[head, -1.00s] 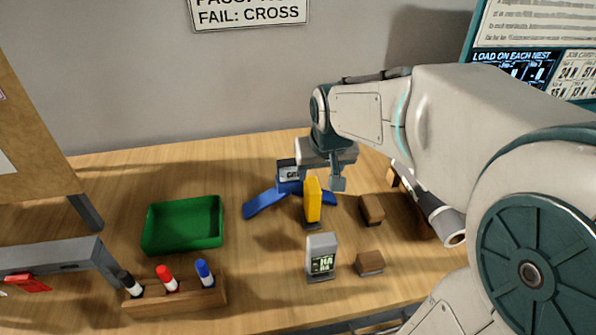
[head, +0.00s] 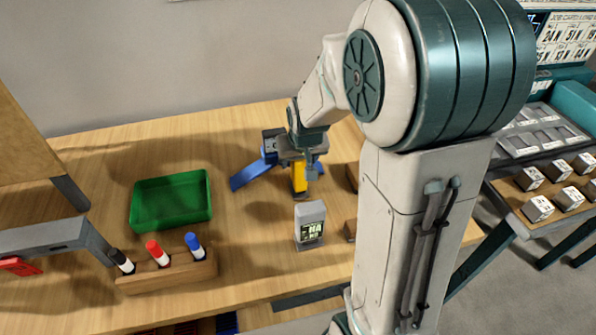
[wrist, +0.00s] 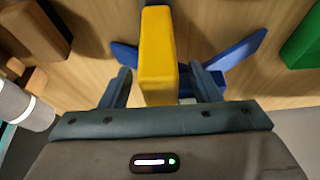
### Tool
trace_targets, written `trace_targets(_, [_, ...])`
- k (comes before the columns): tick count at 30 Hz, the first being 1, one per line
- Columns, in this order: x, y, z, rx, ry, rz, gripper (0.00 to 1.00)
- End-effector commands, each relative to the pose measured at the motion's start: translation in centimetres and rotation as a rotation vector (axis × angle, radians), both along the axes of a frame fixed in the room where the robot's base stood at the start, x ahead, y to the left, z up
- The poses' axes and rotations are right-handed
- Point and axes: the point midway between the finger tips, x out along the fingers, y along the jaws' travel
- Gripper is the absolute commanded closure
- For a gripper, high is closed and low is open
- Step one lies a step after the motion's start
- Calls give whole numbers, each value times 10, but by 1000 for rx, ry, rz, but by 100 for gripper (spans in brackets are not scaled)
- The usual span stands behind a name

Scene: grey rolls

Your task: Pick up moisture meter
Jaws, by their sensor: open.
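A yellow upright block-shaped device (head: 299,179) stands on the wooden table; it may be the moisture meter, but no label shows. My gripper (head: 297,164) is above it and hides its top. In the wrist view my gripper (wrist: 162,84) is open, with one finger on each side of the yellow device (wrist: 157,55); gaps show beside it. A grey device with a lit display (head: 310,222) stands in front of it, apart from my gripper.
Blue pieces (head: 252,174) lie behind the yellow device. A green tray (head: 136,212) and a wooden marker holder (head: 168,277) are at left. Brown blocks (head: 350,230) stand at right, partly hidden by my arm. The table between tray and devices is clear.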

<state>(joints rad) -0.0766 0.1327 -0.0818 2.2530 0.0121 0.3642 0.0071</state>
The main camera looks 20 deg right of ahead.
Motion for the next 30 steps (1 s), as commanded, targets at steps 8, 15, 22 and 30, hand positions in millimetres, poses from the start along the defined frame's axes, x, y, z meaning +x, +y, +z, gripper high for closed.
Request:
trace_targets(8, [5, 0, -12, 0, -1, 0, 44])
trace_targets(15, [5, 0, -12, 0, -1, 0, 74])
trace_targets(22, [5, 0, -11, 0, -2, 0, 100])
trace_targets(30, [6, 0, -5, 0, -4, 0, 100])
